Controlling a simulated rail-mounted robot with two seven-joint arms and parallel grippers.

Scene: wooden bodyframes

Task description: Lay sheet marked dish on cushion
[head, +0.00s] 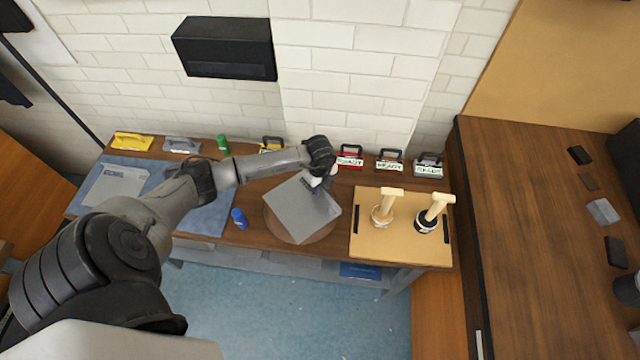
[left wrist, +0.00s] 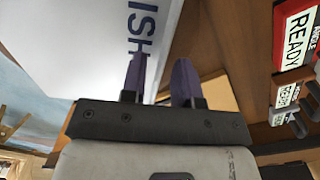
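A grey sheet (head: 299,212) lies over the round brown cushion (head: 322,236) at the middle of the bench, turned so a corner points toward me. Whether it rests fully flat cannot be told. The cushion shows only around its edges. In the left wrist view the sheet (left wrist: 85,45) carries dark letters, of which "ISH" is readable. My left gripper (left wrist: 160,80) is at the sheet's far edge, its two purple fingers apart and both visible, one overlapping the sheet and one beyond its edge. In the head view the left gripper (head: 320,184) is partly hidden by its wrist. My right gripper is out of view.
Another grey sheet (head: 115,186) lies on a blue mat (head: 205,220) at left. A tan board (head: 378,248) with two wooden-handled tools is at right. Several READY-labelled items (head: 389,160) line the wall.

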